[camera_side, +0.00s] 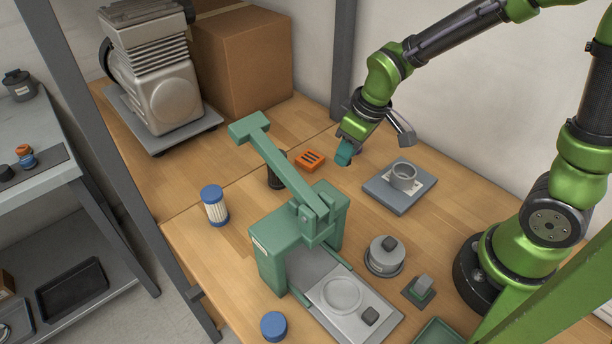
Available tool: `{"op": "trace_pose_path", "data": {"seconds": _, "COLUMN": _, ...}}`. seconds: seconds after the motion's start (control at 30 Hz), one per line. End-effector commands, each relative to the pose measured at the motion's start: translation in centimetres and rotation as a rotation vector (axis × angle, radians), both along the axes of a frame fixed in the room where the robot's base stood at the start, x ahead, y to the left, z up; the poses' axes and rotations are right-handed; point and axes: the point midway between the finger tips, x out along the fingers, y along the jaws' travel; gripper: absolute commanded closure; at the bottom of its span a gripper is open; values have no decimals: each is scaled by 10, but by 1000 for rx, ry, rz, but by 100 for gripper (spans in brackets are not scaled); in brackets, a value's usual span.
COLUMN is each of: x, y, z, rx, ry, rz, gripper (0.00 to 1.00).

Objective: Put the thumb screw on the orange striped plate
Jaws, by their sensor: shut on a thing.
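The orange striped plate (310,159) lies flat on the wooden bench, an orange block with dark stripes. My gripper (345,156), with teal fingers, points down just to the right of the plate, close to it and apart from it. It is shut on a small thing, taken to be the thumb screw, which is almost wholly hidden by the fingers. Only a small dark bit shows at the fingertips, so its shape cannot be told.
A green lever press (285,245) stands in front, its arm reaching up left of the plate. A dark cylinder (276,172) stands near the plate. A grey square with a ring (402,183) lies right. A blue-capped filter (214,205) and compressor (160,85) are left.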

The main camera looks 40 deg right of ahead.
Motion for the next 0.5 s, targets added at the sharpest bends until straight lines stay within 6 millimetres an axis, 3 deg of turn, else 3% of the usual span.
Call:
{"op": "trace_pose_path", "data": {"seconds": 0.1, "x": -23, "y": -24, "z": -11, "rx": -2, "ry": 3, "rz": -39, "gripper": 100}}
{"op": "trace_pose_path", "data": {"seconds": 0.27, "x": -35, "y": -28, "z": -22, "rx": -7, "ry": 3, "rz": -15, "gripper": 100}}
{"op": "trace_pose_path", "data": {"seconds": 0.5, "x": 19, "y": -22, "z": -29, "rx": -10, "ry": -4, "rz": 0, "gripper": 100}}
